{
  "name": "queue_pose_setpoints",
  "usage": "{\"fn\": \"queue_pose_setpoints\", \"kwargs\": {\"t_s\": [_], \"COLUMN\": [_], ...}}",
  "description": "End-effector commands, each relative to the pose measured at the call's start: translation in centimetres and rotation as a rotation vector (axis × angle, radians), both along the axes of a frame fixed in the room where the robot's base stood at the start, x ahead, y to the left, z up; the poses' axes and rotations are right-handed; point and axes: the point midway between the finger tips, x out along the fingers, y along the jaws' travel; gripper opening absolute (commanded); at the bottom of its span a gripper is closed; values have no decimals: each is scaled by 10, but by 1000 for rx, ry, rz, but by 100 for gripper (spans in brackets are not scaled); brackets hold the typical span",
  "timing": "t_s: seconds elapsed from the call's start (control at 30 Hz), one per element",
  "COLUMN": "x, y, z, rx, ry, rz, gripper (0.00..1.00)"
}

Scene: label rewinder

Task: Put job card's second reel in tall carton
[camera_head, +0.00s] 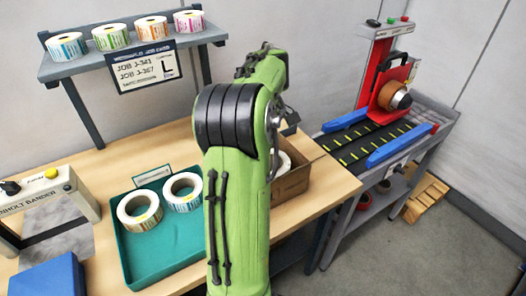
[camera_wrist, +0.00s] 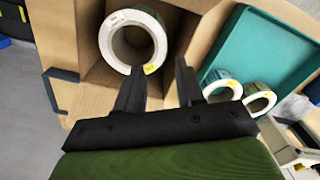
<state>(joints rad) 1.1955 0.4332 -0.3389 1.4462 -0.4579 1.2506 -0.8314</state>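The job card (camera_head: 147,67) hangs under the shelf and reads JOB J-341 and JOB J-367, with a large L. A brown open carton (camera_head: 296,181) stands on the table, partly hidden behind my arm. A white label reel (camera_wrist: 157,30) with a brown core and a yellow mark lies inside this carton, and its edge also shows in the head view (camera_head: 283,163). My gripper (camera_wrist: 160,72) is above the carton, fingers apart, close to the reel's near rim. Two more reels, a left one (camera_head: 128,212) and a right one (camera_head: 182,203), lie in the teal tray (camera_head: 140,276).
Several coloured reels (camera_head: 111,37) stand on the shelf (camera_head: 130,50). A bander (camera_head: 45,205) and a blue block (camera_head: 50,278) are at the left. A red-framed machine (camera_head: 378,80) with blue rails is at the right. Bare table shows behind the tray.

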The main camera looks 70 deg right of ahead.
Motion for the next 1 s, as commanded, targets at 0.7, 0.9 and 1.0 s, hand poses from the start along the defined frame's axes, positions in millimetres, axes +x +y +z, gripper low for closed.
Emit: {"fn": "queue_pose_setpoints", "kwargs": {"t_s": [0.7, 0.9, 1.0], "x": [141, 100, 78], "y": [236, 376, 398], "z": [72, 56, 43], "rx": [-80, -66, -59], "ry": [-267, -426, -472], "rz": [123, 211, 229], "gripper": [38, 38, 38]}}
